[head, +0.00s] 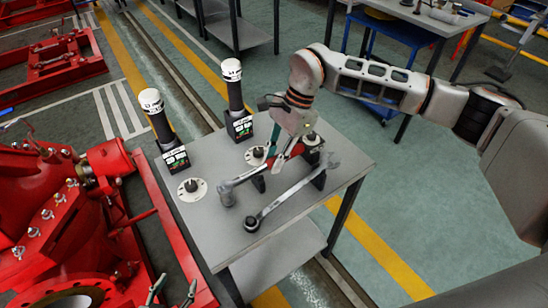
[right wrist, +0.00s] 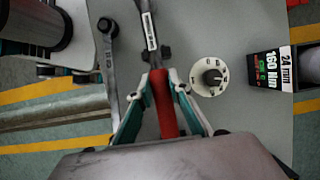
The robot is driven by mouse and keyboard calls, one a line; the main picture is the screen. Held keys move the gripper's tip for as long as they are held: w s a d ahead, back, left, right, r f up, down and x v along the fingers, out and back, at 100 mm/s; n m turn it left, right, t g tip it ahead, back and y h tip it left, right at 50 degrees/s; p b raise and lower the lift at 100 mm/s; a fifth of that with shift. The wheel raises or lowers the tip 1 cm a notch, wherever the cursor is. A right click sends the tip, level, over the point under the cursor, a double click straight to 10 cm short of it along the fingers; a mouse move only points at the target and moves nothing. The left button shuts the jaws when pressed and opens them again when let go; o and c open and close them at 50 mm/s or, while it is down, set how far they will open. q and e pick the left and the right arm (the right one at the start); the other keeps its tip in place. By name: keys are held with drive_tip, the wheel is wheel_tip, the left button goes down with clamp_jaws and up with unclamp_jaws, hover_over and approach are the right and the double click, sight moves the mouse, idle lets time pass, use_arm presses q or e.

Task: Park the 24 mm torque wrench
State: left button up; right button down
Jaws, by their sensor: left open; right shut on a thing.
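My right gripper (head: 290,155) is shut on the red handle of a torque wrench; the handle (right wrist: 165,100) shows between its fingers in the right wrist view. The wrench's grey shaft (head: 250,175) runs left to its head, low over the grey table. A dark bracket (right wrist: 151,54) is at the shaft; I cannot tell whether the wrench rests on it. A box marked 24 mm, 160 Nm (right wrist: 277,68) stands beside a white dial (right wrist: 212,76). My left gripper (head: 173,289) is open and empty at the bottom left, its fingertips apart.
A second long wrench (head: 290,195) lies along the table's (head: 325,205) near side, close to the held one. Two upright black cylinders with white tops (head: 152,100) (head: 232,72) stand at the back left. Another dial (head: 192,188) is on the left. Red machinery (head: 60,220) crowds the left.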

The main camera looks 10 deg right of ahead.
drive_tip(key=shift+f+b, duration=0.35)
drive_tip(key=shift+f, duration=0.35)
drive_tip(key=c, duration=1.8)
unclamp_jaws()
drive_tip(key=v, duration=1.2)
drive_tip(key=shift+d, duration=0.1)
drive_tip(key=shift+f, duration=0.1)
